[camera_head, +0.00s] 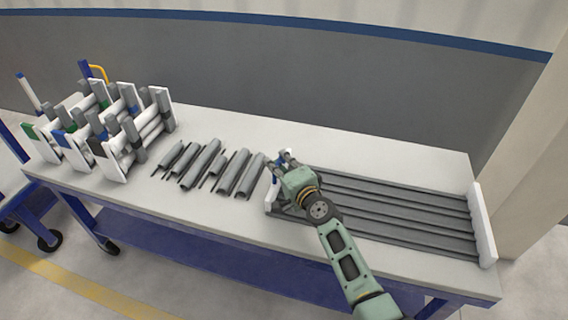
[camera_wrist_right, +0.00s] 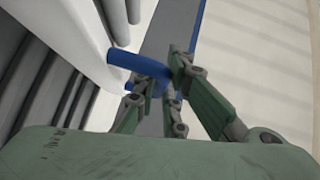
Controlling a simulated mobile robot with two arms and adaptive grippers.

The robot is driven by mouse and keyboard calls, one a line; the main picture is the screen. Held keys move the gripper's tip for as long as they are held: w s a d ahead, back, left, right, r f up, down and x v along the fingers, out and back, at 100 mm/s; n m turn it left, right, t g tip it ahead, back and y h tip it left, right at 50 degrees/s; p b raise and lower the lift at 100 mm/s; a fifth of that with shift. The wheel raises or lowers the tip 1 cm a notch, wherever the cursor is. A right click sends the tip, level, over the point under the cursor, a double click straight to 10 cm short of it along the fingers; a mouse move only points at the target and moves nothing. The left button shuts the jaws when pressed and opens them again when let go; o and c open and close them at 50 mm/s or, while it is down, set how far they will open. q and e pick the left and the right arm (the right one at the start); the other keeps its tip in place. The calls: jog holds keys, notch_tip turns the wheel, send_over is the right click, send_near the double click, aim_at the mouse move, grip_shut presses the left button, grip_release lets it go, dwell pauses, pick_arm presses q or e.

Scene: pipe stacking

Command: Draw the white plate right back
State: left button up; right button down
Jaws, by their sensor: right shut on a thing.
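A white plate (camera_head: 271,195) stands at the left end of the rack of long grey pipes, partly hidden by my right gripper. It also shows as a pale slab in the right wrist view (camera_wrist_right: 62,28). A blue handle (camera_wrist_right: 124,62) sticks out from the plate. My right gripper (camera_head: 285,158) is at the plate's far upper part, with its fingers shut on the blue handle, as the right wrist view (camera_wrist_right: 162,78) shows. The long grey pipes (camera_head: 400,205) lie side by side to the right of the plate. My left gripper is out of view.
Another white plate (camera_head: 482,225) stands at the rack's right end. Several short grey pipes (camera_head: 205,163) lie left of the rack. White holders (camera_head: 112,160) with grey and coloured parts stand at the table's left. The white tabletop (camera_head: 205,218) is bare along its front.

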jog(key=shift+s+a, duration=0.1)
jog(key=shift+a, duration=0.1)
jog(key=c, duration=1.8)
grip_release()
jog(key=shift+a, duration=0.1)
jog(key=shift+s+d, duration=0.3)
jog(key=shift+s, duration=0.05)
jog(key=v, duration=1.1)
jog(key=shift+d, duration=0.1)
